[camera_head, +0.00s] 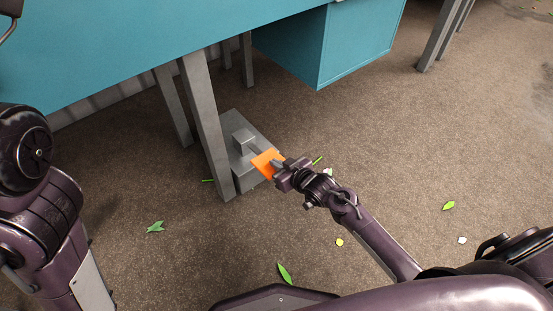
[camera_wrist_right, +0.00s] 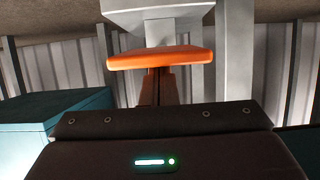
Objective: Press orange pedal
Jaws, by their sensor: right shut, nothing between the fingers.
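The orange pedal (camera_head: 264,163) sits on a grey metal base (camera_head: 238,137) on the floor, beside a leg of the teal table. My right gripper (camera_head: 278,163) reaches down to the pedal, and its shut fingertips are at or over the pedal's near right edge. In the right wrist view the orange pedal (camera_wrist_right: 160,57) spans the upper middle, with the dark shut fingers (camera_wrist_right: 157,85) pointing at it. I cannot tell whether the fingers touch it. My left arm shows at the left edge, but its gripper is out of view.
The teal table (camera_head: 120,45) overhangs the pedal, with a grey leg (camera_head: 207,125) close beside it. A teal cabinet (camera_head: 345,45) hangs to the right. Leaves and petals, such as a green leaf (camera_head: 285,272), lie on the brown floor. The floor to the right is mostly free.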

